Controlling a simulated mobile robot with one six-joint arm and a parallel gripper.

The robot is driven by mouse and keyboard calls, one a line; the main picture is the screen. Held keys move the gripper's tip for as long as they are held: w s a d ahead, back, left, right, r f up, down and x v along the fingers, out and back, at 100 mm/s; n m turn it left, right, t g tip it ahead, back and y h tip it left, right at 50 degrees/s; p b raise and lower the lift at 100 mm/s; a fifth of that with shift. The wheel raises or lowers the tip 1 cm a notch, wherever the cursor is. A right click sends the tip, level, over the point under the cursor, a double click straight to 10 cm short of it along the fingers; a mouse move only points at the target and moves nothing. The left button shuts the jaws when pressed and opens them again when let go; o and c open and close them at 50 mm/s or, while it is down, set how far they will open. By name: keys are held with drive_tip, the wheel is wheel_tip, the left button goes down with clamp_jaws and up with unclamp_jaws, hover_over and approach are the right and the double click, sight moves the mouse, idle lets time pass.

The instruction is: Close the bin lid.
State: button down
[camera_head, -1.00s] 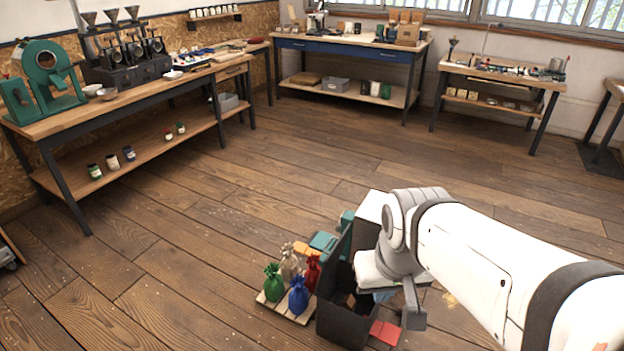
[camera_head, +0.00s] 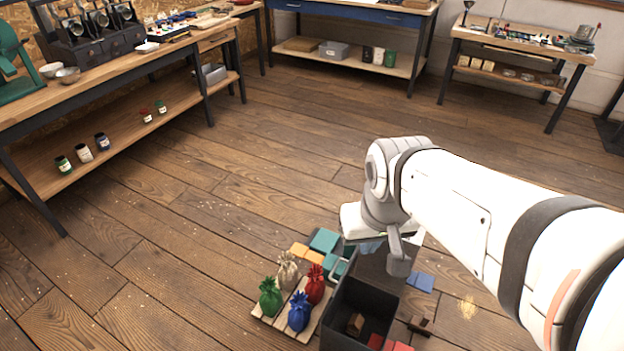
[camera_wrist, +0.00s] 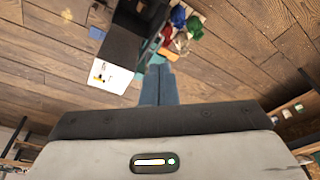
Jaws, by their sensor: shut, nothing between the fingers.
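My gripper (camera_head: 370,247) is at the far side of the bin, near the panel. Its bluish fingers show together and empty in the wrist view (camera_wrist: 158,72); I cannot tell whether they touch the panel.
A wooden tray (camera_head: 273,321) with green, beige, red and blue pouches stands left of the bin. Teal blocks (camera_head: 325,240), blue blocks (camera_head: 418,281) and red blocks (camera_head: 400,346) lie around it. A workbench (camera_head: 120,88) lines the left wall.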

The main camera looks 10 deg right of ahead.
drive_tip(key=shift+w, duration=0.1)
drive_tip(key=w+a+f+n+g+h+b, duration=0.15)
drive_tip(key=w+f+n+b, duration=0.35)
drive_tip(key=w+f, duration=0.65)
drive_tip(key=w+a+f+n+g+b, duration=0.25)
drive_tip(key=w+f+b, duration=0.55)
drive_tip(key=w+f, duration=0.4)
drive_tip(key=w+a+f+n+b, duration=0.1)
drive_tip(key=w+f+n+b, duration=0.1)
drive_tip(key=w+f, duration=0.35)
drive_tip(key=w+a+f+n+b, duration=0.1)
drive_tip(key=w+f+n+b, duration=0.15)
drive_tip(key=f, duration=0.65)
drive_tip(key=s+d+f, duration=0.2)
drive_tip(key=f, duration=0.2)
drive_tip(key=s+d+f+m+b, duration=0.1)
drive_tip(key=d+f, duration=0.2)
drive_tip(key=f, duration=0.2)
drive_tip(key=shift+s+d+f+h+b, duration=0.25)
drive_tip(key=shift+s+d+h+b, duration=0.1)
drive_tip(key=shift+h, duration=0.1)
